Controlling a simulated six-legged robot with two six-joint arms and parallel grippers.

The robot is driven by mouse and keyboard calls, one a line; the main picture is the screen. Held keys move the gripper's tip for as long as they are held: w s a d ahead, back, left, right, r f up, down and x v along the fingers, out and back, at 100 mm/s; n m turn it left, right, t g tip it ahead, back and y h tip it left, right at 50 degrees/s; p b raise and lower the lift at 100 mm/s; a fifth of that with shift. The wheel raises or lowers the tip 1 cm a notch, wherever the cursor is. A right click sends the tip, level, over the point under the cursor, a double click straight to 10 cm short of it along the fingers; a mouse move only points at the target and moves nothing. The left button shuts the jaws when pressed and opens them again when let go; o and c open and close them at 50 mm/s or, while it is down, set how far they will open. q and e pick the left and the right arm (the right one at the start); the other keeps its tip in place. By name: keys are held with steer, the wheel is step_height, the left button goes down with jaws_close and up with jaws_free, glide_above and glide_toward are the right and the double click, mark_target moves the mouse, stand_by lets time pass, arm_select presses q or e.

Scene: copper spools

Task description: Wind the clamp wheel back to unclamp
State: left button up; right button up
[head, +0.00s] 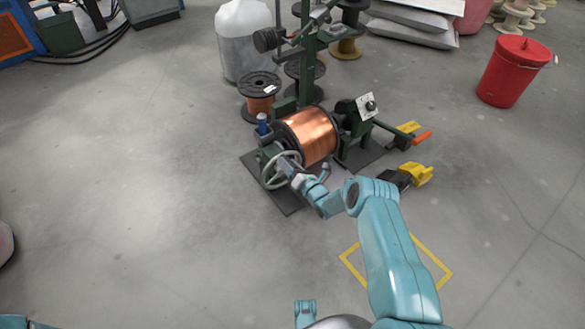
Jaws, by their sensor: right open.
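The clamp wheel (264,177) is a pale green-grey handwheel on the left end of a green winding machine. The machine holds a large copper spool (312,134). My right arm comes up from the lower right and hides part of the wheel's right side. My left gripper is not in view.
A dark base plate (287,203) lies under the machine. A red bucket (507,75) stands at the upper right. Smaller spools (260,84) and a white container (241,45) stand behind. The floor at left is clear.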

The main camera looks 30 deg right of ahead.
steer(key=shift+s+d, duration=0.1)
steer(key=shift+s, duration=0.3)
steer(key=s+d+p, duration=0.1)
steer(key=s+p, duration=0.4)
steer(key=s, duration=1)
steer(key=shift+s+p, duration=0.2)
steer(key=shift+p, duration=0.2)
